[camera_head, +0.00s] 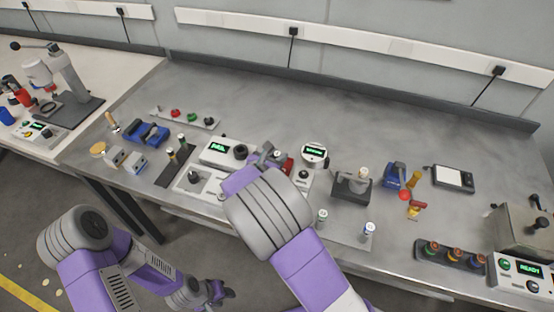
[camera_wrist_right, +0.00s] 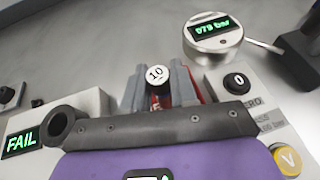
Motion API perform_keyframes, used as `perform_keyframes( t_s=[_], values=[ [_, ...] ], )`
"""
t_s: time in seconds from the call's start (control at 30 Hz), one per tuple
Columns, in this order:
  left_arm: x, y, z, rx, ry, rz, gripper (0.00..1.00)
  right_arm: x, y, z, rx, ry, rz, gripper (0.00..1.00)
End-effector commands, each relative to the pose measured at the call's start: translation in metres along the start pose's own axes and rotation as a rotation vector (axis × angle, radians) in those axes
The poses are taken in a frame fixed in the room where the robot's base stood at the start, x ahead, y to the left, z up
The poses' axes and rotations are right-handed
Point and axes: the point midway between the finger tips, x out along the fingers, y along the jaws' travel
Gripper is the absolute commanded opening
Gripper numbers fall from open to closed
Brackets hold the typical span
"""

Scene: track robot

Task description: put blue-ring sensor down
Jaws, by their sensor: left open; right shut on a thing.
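My right gripper (camera_head: 270,155) is shut on a white-capped part marked 10 (camera_wrist_right: 157,76), upright between the fingers in the right wrist view. Its ring colour is hidden, so I cannot tell if it is the blue-ring sensor. Something red shows just below the cap. The held part is at the test station with the round gauge (camera_head: 314,152), which reads about 079 bar in the right wrist view (camera_wrist_right: 212,38). Two small white-topped cylinders stand on a grey mat: one (camera_head: 322,215) with a greenish band, one (camera_head: 369,230) with a bluish band. My left gripper (camera_head: 222,292) is open and empty, low before the table.
A box with a FAIL display (camera_head: 218,150) stands left of the held part. A dark block (camera_head: 351,187) holding a part is to the right. A blue-and-red device (camera_head: 396,178), a scale (camera_head: 453,177) and a READY box (camera_head: 527,271) stand further right. The table's back is clear.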

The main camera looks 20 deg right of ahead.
Motion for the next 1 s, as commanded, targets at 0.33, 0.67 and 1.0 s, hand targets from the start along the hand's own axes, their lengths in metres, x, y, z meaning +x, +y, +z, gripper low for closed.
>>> perform_keyframes(
  t_s=[0.33, 0.67, 1.0],
  values=[
    [0.003, -0.001, 0.0, 0.0, 0.0, 0.0, 0.43, 0.002, 0.0, -0.004, 0.001, -0.001, 0.001, 0.0],
    [0.002, -0.001, 0.0, 0.0, 0.0, 0.0, 0.43, 0.001, 0.0, -0.003, 0.001, 0.0, 0.001, 0.53],
    [-0.005, 0.002, 0.0, 0.0, 0.0, 0.0, 0.43, -0.015, 0.001, 0.001, 0.002, 0.002, 0.004, 0.53]
  ],
)
